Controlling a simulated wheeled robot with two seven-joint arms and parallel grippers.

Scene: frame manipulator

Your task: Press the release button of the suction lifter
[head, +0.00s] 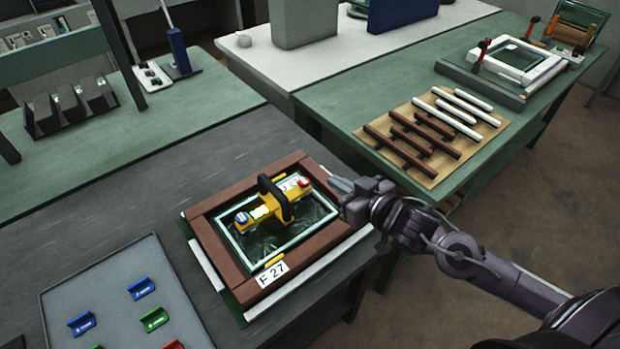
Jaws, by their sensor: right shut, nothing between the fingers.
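The suction lifter (262,212) is a yellow bar with a black arched handle. It sits on the dark glass pane (265,240) inside a brown frame labelled F 27 (224,255). A blue round cap (241,218) is at its left end and a red cap (304,182) at its right end. I cannot tell from the picture which is the release button. My right gripper (333,180) is shut and empty, just right of the red cap, over the frame's right side. A small gap seems to show between fingertips and cap. My left gripper is not in view.
A grey tray (60,300) with coloured clips lies at lower left. Behind on the right, a green bench (350,108) carries a wooden board (372,137) with brown and white bars, and a white frame (550,68). Dark bench surface left of the frame is clear.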

